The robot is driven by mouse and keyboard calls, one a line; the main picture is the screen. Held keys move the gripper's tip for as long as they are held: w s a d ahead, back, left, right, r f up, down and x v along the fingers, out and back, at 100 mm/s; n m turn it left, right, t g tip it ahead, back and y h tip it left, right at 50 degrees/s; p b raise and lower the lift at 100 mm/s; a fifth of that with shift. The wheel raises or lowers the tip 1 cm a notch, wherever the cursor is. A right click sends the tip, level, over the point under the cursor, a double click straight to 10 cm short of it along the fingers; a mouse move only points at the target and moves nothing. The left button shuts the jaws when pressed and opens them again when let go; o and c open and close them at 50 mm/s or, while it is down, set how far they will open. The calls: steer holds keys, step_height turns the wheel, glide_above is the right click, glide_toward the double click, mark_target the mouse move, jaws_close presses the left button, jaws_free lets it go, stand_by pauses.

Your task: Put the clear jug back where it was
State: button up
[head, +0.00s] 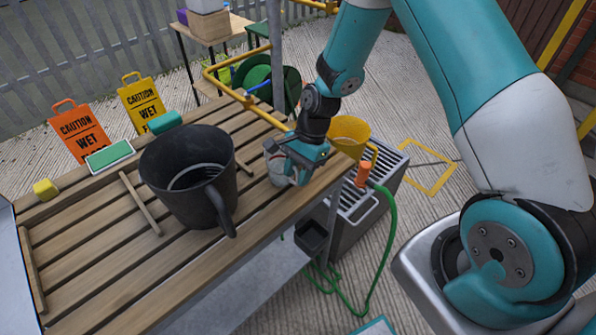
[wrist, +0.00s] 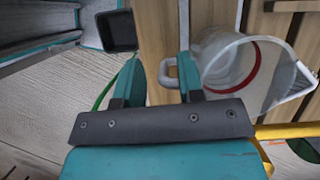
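The clear jug (head: 271,166) stands near the right end of the slatted wooden bench (head: 110,285), partly hidden behind my gripper (head: 303,176) in the head view. In the wrist view the jug (wrist: 222,62) is right of centre, with a red ring inside it. Its handle (wrist: 168,72) reaches into the space between the fingers of my gripper (wrist: 160,62). The fingers are apart, the right one close to the jug's body. I cannot tell whether any finger touches it.
A large black jug (head: 190,175) stands left of the clear jug. A wooden stick (head: 140,203), green-framed board (head: 110,157), teal roll (head: 165,122) and yellow block (head: 45,189) lie on the bench. A yellow bucket (head: 349,133) and green hose (head: 388,235) are beyond its right end.

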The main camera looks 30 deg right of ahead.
steer(key=v, duration=1.1)
steer(key=s+a+r+n, duration=0.75)
steer(key=r+n, duration=0.25)
steer(key=r, duration=0.2)
steer(key=s+a+r+n, duration=0.1)
steer(key=s+r+n, duration=0.1)
steer(key=s+n, duration=0.3)
steer(key=s+a+r+n+t, duration=0.1)
steer(key=s+a+r+n, duration=0.1)
steer(key=s+n, duration=0.4)
steer(key=s, duration=0.3)
steer(key=shift+s+a+r+t+b, duration=0.3)
steer(key=shift+s+b, duration=0.1)
steer(key=shift+d, duration=0.1)
